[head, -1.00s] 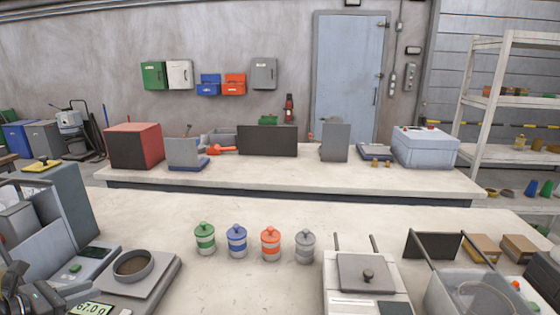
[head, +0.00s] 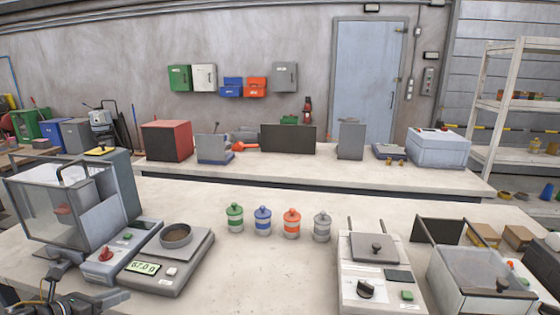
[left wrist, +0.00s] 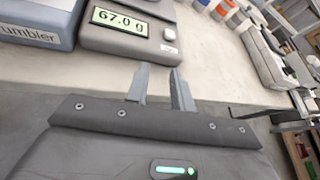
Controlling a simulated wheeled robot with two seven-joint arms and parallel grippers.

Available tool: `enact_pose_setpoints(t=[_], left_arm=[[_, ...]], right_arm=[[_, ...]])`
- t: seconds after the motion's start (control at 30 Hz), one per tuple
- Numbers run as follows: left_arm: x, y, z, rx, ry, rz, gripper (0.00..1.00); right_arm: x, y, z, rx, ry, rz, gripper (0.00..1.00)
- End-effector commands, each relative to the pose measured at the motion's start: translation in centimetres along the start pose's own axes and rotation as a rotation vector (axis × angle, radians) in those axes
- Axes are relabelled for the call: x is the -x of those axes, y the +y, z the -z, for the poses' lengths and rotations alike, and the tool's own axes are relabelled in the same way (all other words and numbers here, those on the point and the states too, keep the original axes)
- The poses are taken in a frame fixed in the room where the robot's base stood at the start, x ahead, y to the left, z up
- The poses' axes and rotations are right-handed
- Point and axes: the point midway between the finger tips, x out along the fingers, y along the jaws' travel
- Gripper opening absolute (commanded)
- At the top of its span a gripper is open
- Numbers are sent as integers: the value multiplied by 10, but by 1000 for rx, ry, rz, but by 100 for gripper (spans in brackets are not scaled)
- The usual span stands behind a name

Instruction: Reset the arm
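My left gripper (head: 108,299) shows at the bottom left of the head view, in front of the near table's edge. In the left wrist view its two grey fingers (left wrist: 160,88) stand apart with nothing between them, so it is open and empty. They point toward the scale (left wrist: 97,37), whose display reads 67.0 g, and appear short of it. In the head view the scale (head: 150,268) carries a dark round dish (head: 176,236). My right gripper is not in view.
A clear-fronted machine (head: 62,205) stands left of the scale. Green, blue, orange and grey lidded jars (head: 263,219) stand mid-table. A sealer-like device (head: 374,280) and a clear bin (head: 470,275) are at the right.

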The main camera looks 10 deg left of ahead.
Motion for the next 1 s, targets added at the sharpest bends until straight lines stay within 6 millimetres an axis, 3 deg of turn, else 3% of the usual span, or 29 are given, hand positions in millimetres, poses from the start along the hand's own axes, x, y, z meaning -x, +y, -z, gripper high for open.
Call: enact_pose_setpoints(t=[0.27, 0.43, 0.6, 0.7, 1.0], left_arm=[[-17, -12, 64, 516, -20, -157, 24], [-22, -36, 124, 1027, -54, -314, 24], [-12, -84, 199, 1686, -116, -552, 24], [-1, -115, 232, 1997, -154, -697, 24], [33, -198, 292, 2596, -253, -1103, 24]], right_arm=[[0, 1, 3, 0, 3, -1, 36], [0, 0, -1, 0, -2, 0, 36], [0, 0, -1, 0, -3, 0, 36], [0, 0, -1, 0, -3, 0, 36], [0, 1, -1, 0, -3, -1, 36]])
